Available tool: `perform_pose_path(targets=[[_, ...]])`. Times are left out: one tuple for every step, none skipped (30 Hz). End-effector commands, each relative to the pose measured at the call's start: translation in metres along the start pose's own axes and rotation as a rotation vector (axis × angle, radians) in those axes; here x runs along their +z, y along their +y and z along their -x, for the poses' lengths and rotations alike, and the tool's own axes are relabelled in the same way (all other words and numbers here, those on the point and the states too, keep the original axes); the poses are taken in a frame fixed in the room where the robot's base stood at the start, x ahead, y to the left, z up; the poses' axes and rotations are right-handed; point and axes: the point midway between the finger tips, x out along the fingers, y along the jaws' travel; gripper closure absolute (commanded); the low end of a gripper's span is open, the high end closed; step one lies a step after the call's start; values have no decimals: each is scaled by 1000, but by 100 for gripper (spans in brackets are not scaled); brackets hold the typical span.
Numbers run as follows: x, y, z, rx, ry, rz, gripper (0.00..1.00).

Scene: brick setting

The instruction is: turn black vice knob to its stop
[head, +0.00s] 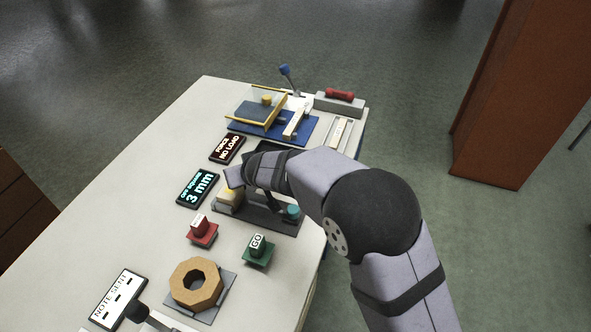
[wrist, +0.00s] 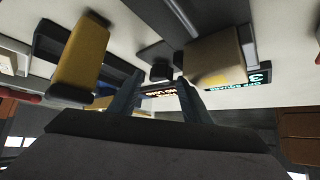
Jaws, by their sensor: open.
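The vice (head: 262,216) is a dark grey base near the middle of the table, with a tan block (head: 229,199) at its left end and a teal piece (head: 293,211) at its right end. My gripper (head: 268,207) is over it, and my wrist hides part of it. In the wrist view my gripper (wrist: 160,88) has its two grey fingers apart. A small black part (wrist: 161,72), perhaps the knob, shows between and just beyond the fingertips; contact cannot be told. The tan block also shows in the wrist view (wrist: 215,62).
Displays reading "3 mm" (head: 198,188) and "NO LOAD" (head: 228,150) lie left of the vice. Red (head: 202,229) and green "GO" (head: 258,248) buttons and an octagonal tan ring (head: 196,284) stand nearer. A blue-based fixture (head: 272,129) stands behind. The table's left side is clear.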

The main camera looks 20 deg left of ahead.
Motion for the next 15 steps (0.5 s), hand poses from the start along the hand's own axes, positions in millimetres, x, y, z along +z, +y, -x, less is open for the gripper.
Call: perform_pose_path(targets=[[2,-3,-1,-4,-2,3,53],[2,-3,-1,-3,-2,2,53],[2,-3,-1,-1,-2,1,53],[2,-3,-1,0,-2,0,53],[2,-3,-1,2,-2,-2,53],[3,-3,-1,6,-2,-6,53],[3,-4,-1,11,-3,-10,53],[3,-4,-2,15,-2,-15,53],[3,-4,-2,23,-1,-22,53],[3,-5,-2,31,-2,-31,53],[3,-6,-2,40,-1,-40,53],[3,-6,-3,55,-1,-55,53],[3,-7,-3,69,-1,-69,53],[3,-7,-3,84,-1,-83,53],[3,-8,-2,105,-2,-105,53]])
